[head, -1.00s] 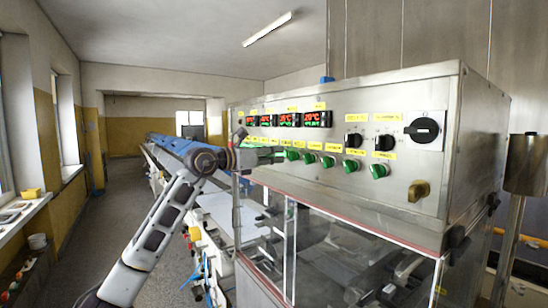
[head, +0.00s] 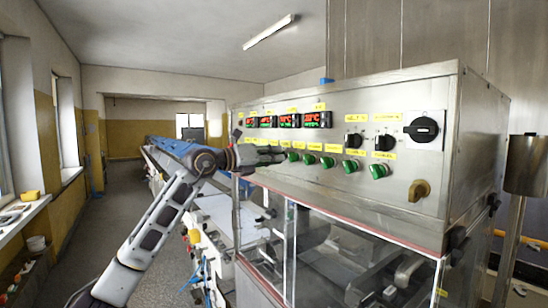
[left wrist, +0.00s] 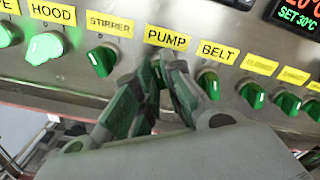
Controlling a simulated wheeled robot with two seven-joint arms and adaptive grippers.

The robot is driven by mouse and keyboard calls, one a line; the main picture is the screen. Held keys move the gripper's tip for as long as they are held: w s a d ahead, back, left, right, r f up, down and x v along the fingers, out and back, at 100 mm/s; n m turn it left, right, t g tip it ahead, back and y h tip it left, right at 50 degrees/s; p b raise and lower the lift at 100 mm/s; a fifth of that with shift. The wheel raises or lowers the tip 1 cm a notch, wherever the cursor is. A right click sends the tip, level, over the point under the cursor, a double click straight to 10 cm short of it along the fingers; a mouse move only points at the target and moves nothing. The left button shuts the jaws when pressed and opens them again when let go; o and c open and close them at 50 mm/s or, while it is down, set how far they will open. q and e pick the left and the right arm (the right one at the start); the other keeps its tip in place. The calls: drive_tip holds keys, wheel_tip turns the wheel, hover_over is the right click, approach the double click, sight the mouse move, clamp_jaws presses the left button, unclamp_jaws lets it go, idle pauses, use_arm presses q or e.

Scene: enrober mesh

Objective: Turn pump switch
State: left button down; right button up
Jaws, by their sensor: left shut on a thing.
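The yellow PUMP label (left wrist: 167,39) sits on the steel control panel (head: 375,118) in the left wrist view. The pump switch under it is mostly hidden by my fingers, so I cannot read its angle. My left gripper (left wrist: 160,74) is shut on it, fingertips against the panel just below the label. In the head view the left gripper (head: 281,155) reaches the left part of the green knob row. My right gripper is not in view.
The green STIRRER knob (left wrist: 102,60) is close on the left of the fingers, and the BELT knob (left wrist: 208,84) close on the right. Temperature displays (head: 290,121) are above. A clear guard (head: 340,250) is below the panel. Black rotary switches (head: 384,142) lie farther right.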

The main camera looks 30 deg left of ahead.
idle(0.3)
use_arm(q)
drive_tip(key=c, duration=1.5)
unclamp_jaws()
drive_tip(key=shift+s+a, duration=0.1)
drive_tip(key=shift+v, duration=5.9)
